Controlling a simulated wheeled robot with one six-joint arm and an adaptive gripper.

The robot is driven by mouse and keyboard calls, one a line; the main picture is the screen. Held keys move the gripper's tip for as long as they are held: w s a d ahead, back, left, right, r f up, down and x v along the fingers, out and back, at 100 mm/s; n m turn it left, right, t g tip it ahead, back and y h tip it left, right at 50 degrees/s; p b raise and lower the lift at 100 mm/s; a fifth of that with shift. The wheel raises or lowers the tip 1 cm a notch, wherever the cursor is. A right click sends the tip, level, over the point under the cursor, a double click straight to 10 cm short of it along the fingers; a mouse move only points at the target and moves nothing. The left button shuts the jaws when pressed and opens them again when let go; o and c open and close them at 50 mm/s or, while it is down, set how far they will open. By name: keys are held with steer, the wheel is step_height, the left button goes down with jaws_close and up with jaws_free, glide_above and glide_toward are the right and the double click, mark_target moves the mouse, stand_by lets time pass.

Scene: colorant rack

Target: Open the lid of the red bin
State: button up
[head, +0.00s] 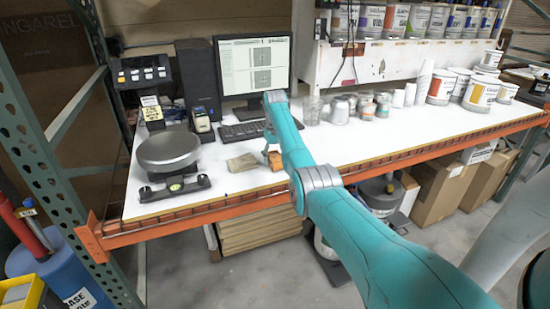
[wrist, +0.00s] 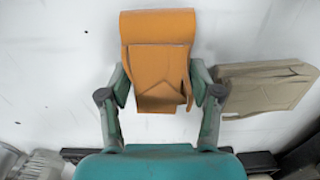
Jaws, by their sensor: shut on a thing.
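My gripper (wrist: 160,88) is closed around an orange folded cloth-like thing (wrist: 158,30), with one finger at each side of it. In the head view, my gripper (head: 271,143) is low over the white table, and the orange thing (head: 276,165) shows just beyond my arm. I cannot tell whether it rests on the table or is slightly lifted. I see no red bin or lid in either view.
A tan cloth (wrist: 265,88) lies right of the orange thing in the wrist view. In the head view are a scale (head: 168,150), keyboard (head: 245,130), monitor (head: 253,65) and several cans (head: 340,110). An orange rack beam (head: 190,213) edges the table (head: 420,138). A blue drum (head: 60,265) stands lower left.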

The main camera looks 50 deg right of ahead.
steer(key=o, duration=1.1)
